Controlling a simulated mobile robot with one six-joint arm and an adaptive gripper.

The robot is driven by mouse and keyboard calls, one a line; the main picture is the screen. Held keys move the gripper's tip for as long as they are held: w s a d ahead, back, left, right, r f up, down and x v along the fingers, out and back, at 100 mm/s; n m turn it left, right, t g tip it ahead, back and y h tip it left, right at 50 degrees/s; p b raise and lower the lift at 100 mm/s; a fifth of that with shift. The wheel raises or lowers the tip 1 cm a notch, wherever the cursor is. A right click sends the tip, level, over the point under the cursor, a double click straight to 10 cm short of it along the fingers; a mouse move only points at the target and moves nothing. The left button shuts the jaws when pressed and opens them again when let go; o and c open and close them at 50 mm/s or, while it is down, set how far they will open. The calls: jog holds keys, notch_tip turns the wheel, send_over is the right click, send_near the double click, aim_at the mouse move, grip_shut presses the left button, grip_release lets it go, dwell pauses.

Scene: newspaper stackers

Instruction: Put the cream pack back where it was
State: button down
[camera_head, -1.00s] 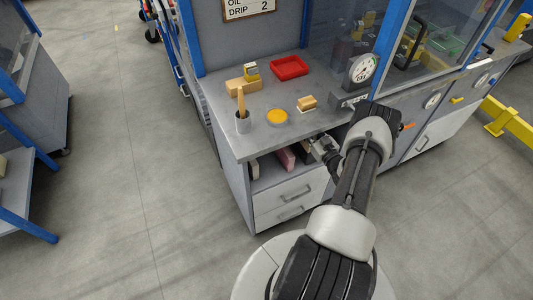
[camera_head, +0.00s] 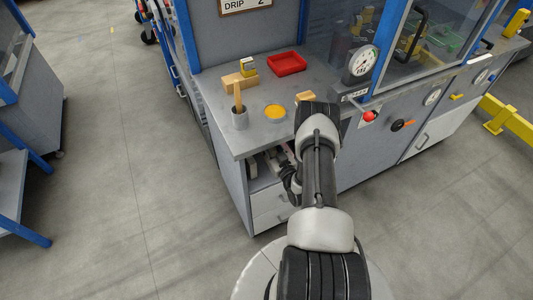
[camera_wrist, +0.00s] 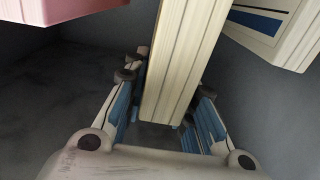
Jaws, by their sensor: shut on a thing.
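The cream pack (camera_wrist: 182,60) stands between the fingers of my gripper (camera_wrist: 167,92) in the wrist view, its ribbed narrow side facing me. My gripper is shut on it, with blue finger pads on both sides. A pink pack (camera_wrist: 60,8) is to the upper left and a white pack with a blue and black panel (camera_wrist: 270,22) to the upper right, both apart from the fingers. In the head view my gripper (camera_head: 286,172) is at the opening of the shelf under the bench, and my arm hides most of the packs there.
Drawers (camera_head: 268,202) are below the shelf. Dark shelf walls (camera_wrist: 45,90) surround my gripper.

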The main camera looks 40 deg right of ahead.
notch_tip(320, 180, down, 5)
jog(key=shift+f+b, duration=0.1)
jog(key=shift+b, duration=1)
jog(key=shift+w+a+f, duration=0.1)
jog(key=shift+a+f, duration=0.05)
jog(key=shift+r, duration=0.2)
jog(key=shift+f, duration=0.2)
jog(key=c, duration=1.3)
grip_release()
jog(key=shift+c, duration=0.2)
jog(key=shift+r, duration=0.1)
